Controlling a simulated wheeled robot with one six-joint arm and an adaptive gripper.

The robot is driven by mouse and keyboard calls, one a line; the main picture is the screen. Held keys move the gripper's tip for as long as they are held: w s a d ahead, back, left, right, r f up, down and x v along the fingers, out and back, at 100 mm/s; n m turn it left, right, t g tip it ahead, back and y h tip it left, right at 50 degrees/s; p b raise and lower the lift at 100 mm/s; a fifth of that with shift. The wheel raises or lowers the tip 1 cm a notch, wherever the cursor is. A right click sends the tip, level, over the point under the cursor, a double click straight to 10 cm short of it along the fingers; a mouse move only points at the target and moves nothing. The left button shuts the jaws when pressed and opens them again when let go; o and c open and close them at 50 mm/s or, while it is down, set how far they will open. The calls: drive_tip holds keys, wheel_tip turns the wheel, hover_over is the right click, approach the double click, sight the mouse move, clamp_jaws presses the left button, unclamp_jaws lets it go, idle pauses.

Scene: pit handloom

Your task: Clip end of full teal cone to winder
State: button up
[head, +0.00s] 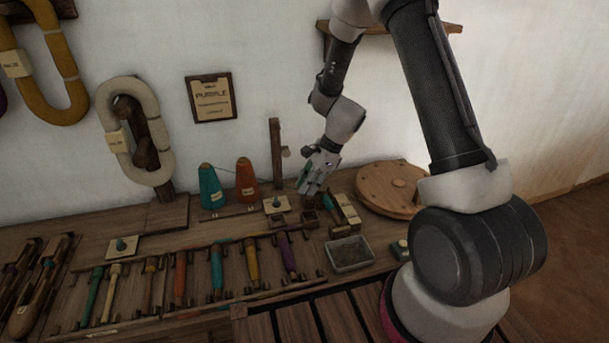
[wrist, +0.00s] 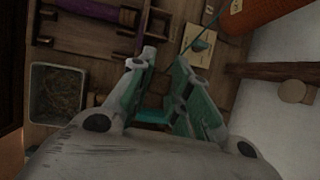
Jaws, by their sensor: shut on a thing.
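The teal cone (head: 211,189) stands upright on the bench at the back, left of an orange cone. My gripper (head: 308,188) is above the bench, right of both cones, fingers pointing down. A thin dark thread (wrist: 216,32) runs from the upper right to the fingers; the held end itself is hidden. A round wooden wheel (head: 373,188) is to the right; I cannot tell which part is the winder.
An orange cone (head: 246,182) and a wooden post (head: 276,150) with a round knob stand left of the gripper. A grey tray (head: 350,254) of fibre is in front. Coloured bobbins, including a purple one (head: 287,257), lie in a rack along the bench.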

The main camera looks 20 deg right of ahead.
drive_tip(key=shift+s+d, duration=0.25)
drive_tip(key=shift+d, duration=0.05)
drive_tip(key=shift+s+a+g, duration=0.1)
drive_tip(key=shift+s+g, duration=0.05)
drive_tip(key=shift+g, duration=0.25)
drive_tip(key=shift+f, duration=0.1)
drive_tip(key=shift+f, duration=4.2)
drive_tip(key=o, duration=1.2)
drive_tip(key=shift+c, duration=0.2)
